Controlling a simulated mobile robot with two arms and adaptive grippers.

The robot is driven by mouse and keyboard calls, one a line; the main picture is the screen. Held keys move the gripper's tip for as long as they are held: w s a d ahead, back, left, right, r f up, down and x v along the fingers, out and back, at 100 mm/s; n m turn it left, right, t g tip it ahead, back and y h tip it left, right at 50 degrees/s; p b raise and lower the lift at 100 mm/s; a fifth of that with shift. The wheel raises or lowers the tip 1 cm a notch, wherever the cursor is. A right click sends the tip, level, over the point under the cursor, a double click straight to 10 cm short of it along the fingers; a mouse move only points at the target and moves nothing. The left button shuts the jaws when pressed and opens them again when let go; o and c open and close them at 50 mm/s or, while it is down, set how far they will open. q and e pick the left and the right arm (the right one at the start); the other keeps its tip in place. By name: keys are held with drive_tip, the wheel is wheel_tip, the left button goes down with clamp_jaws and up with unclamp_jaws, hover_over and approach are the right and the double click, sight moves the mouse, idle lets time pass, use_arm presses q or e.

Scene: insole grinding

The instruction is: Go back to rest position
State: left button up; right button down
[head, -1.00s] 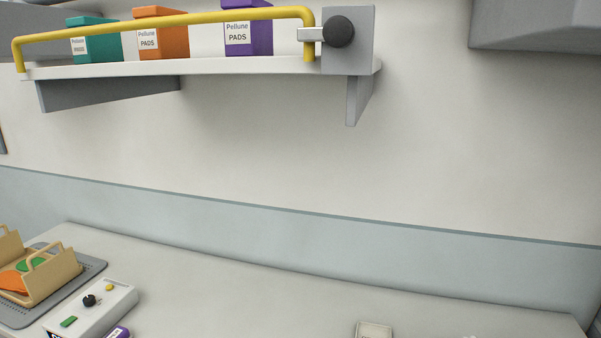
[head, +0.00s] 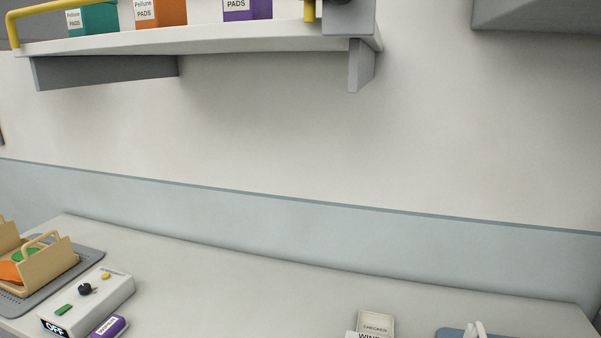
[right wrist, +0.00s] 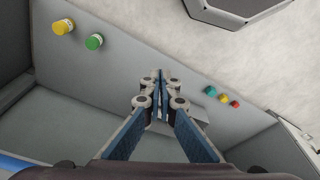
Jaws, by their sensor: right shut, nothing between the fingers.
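My right gripper (right wrist: 160,78) shows in the right wrist view, its fingers together and empty. Beneath it in that view is a grey surface with coloured knobs: yellow (right wrist: 63,27) and green (right wrist: 94,42) at the upper left, and several small ones at the right. The gripper appears apart from these knobs. Neither gripper shows in the head view, and my left gripper is out of sight.
A shelf (head: 220,46) with a yellow rail and pad boxes (head: 160,12) hangs on the wall. On the counter (head: 230,290) are a tan holder (head: 48,264) on a grey mat, a control box (head: 95,300) reading OFF, a purple item (head: 110,327) and a CHECKED tray (head: 376,322). The counter's middle is clear.

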drive_tip(key=s+d+f+g+b, duration=0.1)
drive_tip(key=s+d+f+b, duration=0.2)
drive_tip(key=s+f, duration=1.4)
wheel_tip(320, 180, down, 4)
drive_tip(key=shift+f+b, duration=0.15)
drive_tip(key=shift+b, duration=0.45)
drive_tip(key=shift+s, duration=0.1)
